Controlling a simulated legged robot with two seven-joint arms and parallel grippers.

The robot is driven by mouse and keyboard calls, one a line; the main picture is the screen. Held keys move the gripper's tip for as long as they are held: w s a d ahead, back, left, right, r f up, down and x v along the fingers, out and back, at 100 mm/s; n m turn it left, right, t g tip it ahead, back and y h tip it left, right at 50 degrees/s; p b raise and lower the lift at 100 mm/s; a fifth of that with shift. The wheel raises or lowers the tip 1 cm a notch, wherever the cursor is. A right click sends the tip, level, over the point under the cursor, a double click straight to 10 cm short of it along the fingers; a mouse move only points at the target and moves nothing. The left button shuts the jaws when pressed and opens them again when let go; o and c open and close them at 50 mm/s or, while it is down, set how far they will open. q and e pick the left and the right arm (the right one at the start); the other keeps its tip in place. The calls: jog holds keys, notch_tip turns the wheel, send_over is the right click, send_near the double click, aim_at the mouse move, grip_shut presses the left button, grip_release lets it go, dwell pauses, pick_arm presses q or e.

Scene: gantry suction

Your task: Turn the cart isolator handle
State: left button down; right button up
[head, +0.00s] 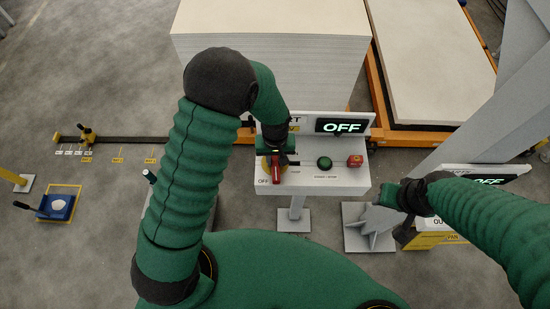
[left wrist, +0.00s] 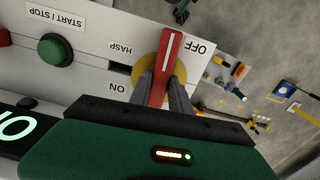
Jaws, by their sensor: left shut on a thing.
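The red isolator handle (head: 276,168) is on a yellow round base on the white sloped panel (head: 338,180). In the left wrist view the handle (left wrist: 168,62) has a white line, and its free end lies beside the OFF label (left wrist: 197,48). The ON and HASP labels are to its left there. My left gripper (left wrist: 160,92) is shut on the handle, one finger on each side. It also shows in the head view (head: 277,158), partly hiding the handle. The panel's display (head: 341,126) reads OFF. My right gripper (head: 388,197) is off the panel; its fingers are unclear.
A green button (head: 324,163) and a red button (head: 355,161) sit right of the handle. A stack of pale boards (head: 275,60) stands behind the panel. Another display reading OFF (head: 487,181) is beyond my right arm.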

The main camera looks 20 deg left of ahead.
pick_arm(q)
jog(key=n, duration=0.4)
jog(key=shift+s+d, duration=0.15)
jog(key=shift+d, duration=0.1)
jog(key=n, duration=0.3)
jog(key=shift+n+p, duration=0.3)
jog(key=shift+p, duration=0.1)
jog(key=n, duration=0.1)
jog(key=n+p, duration=0.1)
jog(key=n, duration=0.1)
jog(key=n+p, duration=0.1)
jog(key=n, duration=0.1)
jog(key=shift+w+d, duration=0.15)
jog(key=shift+w, duration=0.2)
jog(key=shift+w+n+p, duration=0.15)
jog(key=shift+n+p, duration=0.25)
jog(key=shift+n, duration=0.75)
jog(key=shift+w+n+p, duration=0.1)
jog(key=shift+n+p, duration=0.25)
jog(key=shift+n, duration=0.8)
jog(key=shift+w, duration=0.1)
jog(key=c, duration=1.2)
grip_release()
jog(key=shift+d, duration=0.15)
